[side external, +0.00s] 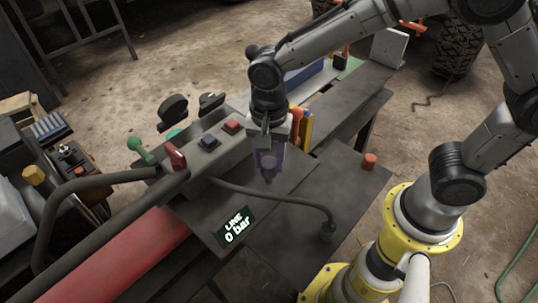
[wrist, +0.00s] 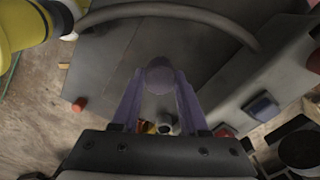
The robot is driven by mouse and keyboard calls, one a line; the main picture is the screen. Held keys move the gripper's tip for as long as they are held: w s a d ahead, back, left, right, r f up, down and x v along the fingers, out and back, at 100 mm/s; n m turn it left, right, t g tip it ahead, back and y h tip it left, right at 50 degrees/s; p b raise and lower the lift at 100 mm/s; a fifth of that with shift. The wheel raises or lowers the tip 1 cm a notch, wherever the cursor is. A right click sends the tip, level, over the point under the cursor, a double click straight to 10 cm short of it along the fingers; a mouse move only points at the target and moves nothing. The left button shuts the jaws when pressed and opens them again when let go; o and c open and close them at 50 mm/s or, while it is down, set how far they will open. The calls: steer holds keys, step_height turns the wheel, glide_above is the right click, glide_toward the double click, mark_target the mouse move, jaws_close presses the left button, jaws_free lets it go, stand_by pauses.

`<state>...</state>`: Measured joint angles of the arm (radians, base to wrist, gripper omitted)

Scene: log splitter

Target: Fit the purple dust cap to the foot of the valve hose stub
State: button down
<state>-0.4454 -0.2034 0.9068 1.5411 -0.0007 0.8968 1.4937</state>
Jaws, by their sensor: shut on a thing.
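My gripper (side external: 268,158) points down over the dark plate, beside the control block. Its fingers are shut on the purple dust cap (wrist: 159,77), which shows as a round purple disc between the fingertips in the wrist view. In the side view the cap (side external: 268,173) is partly hidden by the fingers and appears above the plate. A dark hose (side external: 275,197) runs from the control block to a dark end piece (side external: 327,230) near the plate's front edge. The hose also arcs across the top of the wrist view (wrist: 175,12). I cannot tell for certain which part is the stub's foot.
An orange cap-like piece (side external: 370,160) stands on the plate's right side. The plate between is clear.

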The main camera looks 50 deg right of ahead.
steer(key=shift+f, duration=0.2)
steer(key=shift+f, duration=0.35)
steer(key=shift+f, duration=0.65)
steer(key=shift+f, duration=0.35)
steer(key=shift+f, duration=0.4)
steer(key=shift+c, duration=1.8)
jaws_free()
steer(key=shift+r, duration=0.15)
